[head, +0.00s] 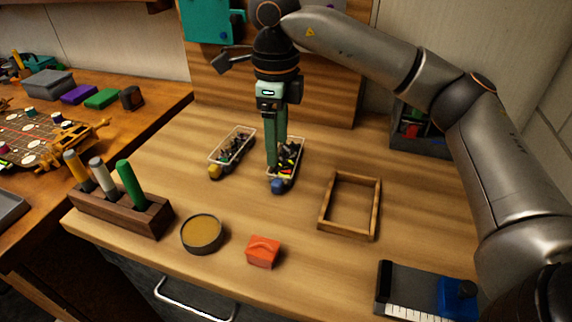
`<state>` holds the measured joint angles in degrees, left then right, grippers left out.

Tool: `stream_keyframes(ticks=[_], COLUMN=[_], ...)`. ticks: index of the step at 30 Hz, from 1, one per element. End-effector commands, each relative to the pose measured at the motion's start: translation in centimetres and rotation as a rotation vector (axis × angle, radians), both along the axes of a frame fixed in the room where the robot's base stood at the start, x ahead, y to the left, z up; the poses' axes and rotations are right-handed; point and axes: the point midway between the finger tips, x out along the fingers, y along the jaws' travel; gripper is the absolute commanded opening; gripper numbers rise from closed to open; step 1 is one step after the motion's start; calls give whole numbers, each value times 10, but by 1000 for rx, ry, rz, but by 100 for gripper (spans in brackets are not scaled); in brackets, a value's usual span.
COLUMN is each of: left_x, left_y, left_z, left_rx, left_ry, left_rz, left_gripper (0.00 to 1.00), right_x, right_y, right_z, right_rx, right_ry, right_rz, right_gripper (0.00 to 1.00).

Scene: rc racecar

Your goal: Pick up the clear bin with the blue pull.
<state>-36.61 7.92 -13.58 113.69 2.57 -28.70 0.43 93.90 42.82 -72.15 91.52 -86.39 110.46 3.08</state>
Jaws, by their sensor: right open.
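The clear bin with the blue pull (290,170) stands on the wooden worktop, right of a similar clear bin with a yellow pull (231,146). Small dark, yellow and red parts lie in it. Its round blue pull (278,186) faces the front edge. My right gripper (275,168) points straight down over this bin, its greenish fingers reaching the bin's left side and hiding part of it. The fingers overlap in this view, and I cannot tell whether they touch the bin. My left gripper is not in view.
A wooden frame (322,217) lies to the right. A red block (263,252), a round tin (202,234) and a tool holder (121,210) stand near the front edge. A grey bin (421,147) is at the back right. The worktop between the tin and bins is clear.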

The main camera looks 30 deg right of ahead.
Motion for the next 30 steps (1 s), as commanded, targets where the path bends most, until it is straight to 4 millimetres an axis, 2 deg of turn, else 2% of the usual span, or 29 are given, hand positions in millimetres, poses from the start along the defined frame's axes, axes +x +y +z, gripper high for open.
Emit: stream_keyframes(ticks=[3, 11, 19, 28, 30], left_x=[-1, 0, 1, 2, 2], left_y=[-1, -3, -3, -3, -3], left_z=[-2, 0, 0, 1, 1], left_rx=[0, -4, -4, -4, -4], left_ry=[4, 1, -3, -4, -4], left_rz=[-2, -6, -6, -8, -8], left_gripper=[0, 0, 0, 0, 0], right_x=[-1, 0, 1, 2, 2], right_y=[0, 0, 1, 1, 1], right_z=[-21, -42, -81, -88, -87], right_rx=[0, 0, 1, 1, 1], right_ry=[3, 1, 1, -1, -1], right_rz=[-1, -1, -1, -1, -1], right_gripper=[71, 71, 71, 71, 66])
